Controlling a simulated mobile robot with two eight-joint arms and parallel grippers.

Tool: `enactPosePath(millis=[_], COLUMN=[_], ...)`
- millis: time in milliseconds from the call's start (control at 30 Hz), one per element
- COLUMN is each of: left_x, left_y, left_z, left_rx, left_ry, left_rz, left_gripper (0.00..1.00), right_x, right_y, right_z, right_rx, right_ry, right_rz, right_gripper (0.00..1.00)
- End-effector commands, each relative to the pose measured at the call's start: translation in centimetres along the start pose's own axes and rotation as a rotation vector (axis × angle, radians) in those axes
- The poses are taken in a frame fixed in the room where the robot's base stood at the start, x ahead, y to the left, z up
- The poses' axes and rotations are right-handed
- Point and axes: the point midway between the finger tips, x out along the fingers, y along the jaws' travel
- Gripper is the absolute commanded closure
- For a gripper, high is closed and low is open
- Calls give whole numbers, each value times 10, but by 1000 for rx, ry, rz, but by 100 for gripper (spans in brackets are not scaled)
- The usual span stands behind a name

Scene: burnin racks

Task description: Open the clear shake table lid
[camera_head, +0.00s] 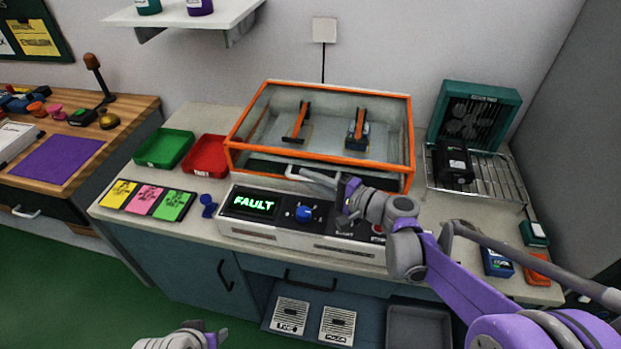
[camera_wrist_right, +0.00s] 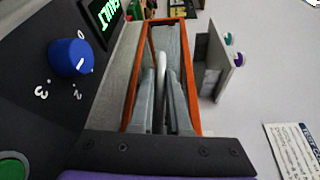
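The clear shake table lid (camera_head: 262,118) has an orange frame and lies shut over the box on the bench. Its orange edge also shows in the right wrist view (camera_wrist_right: 187,75). A pale bar handle (camera_head: 291,172) is at its front. My right gripper (camera_head: 312,177) is at this handle. In the right wrist view the handle (camera_wrist_right: 161,80) runs between the two grey fingers (camera_wrist_right: 161,100), with narrow gaps beside it; contact is not clear. My left gripper (camera_head: 212,336) is only partly in view at the bottom, low and away from the bench; its finger opening is unclear.
The control panel below the lid has a FAULT display (camera_head: 254,204) and a blue knob (camera_head: 304,214). Green (camera_head: 164,149) and red (camera_head: 206,156) trays stand left. A wire rack (camera_head: 492,183) stands right. A wall shelf (camera_head: 215,14) hangs above left. Space directly above the lid looks clear.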

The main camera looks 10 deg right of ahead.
Motion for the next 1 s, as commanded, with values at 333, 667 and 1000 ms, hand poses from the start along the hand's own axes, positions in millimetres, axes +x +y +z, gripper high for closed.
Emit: enactPosePath(millis=[333, 667, 1000], left_x=[0, 0, 0], left_y=[0, 0, 0], left_z=[0, 0, 0], left_rx=[0, 0, 0], left_ry=[0, 0, 0], left_rz=[0, 0, 0], left_gripper=[50, 50, 50], right_x=[0, 0, 0], right_y=[0, 0, 0], right_z=[0, 0, 0], right_rx=[0, 0, 0], right_ry=[0, 0, 0], right_rz=[0, 0, 1], right_gripper=[100, 100, 100])
